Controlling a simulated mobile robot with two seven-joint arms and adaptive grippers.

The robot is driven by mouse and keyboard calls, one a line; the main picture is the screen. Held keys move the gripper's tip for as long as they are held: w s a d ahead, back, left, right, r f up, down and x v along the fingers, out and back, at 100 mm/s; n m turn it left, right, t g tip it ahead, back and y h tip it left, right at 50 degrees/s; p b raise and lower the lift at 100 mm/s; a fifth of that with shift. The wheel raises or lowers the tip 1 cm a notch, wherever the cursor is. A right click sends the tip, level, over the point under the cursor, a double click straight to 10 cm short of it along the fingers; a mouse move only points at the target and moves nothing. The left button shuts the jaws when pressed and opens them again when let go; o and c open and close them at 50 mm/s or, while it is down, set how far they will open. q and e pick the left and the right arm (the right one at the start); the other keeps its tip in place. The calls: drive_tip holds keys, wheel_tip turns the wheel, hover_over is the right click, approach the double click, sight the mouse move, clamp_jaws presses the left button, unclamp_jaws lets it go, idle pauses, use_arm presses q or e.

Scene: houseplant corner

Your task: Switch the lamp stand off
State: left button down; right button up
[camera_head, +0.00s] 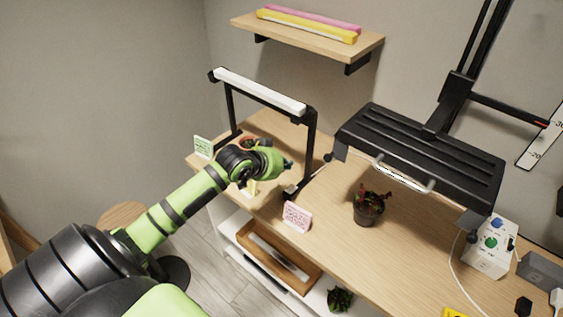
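The lamp stand (312,143) is a black frame on the wooden table, with a white bar (258,90) across its top. I cannot tell for sure whether the bar is lit. A foot of the stand (292,189) shows at the right post's base; a switch is too small to make out. My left gripper (286,164) is in front of the stand, between its posts in the picture, just left of the right post. My own wrist hides most of its fingers, so its opening does not show. My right gripper is out of view.
A pink card (297,217) and a potted plant (369,207) stand right of my gripper. A pale green card (203,147) stands left. A black panel (420,150) overhangs the table. A box with knobs (490,247) stands right.

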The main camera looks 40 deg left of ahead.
use_arm(q)
drive_tip(key=shift+r+v, duration=0.2)
drive_tip(key=shift+v, duration=1)
drive_tip(key=shift+w, duration=0.2)
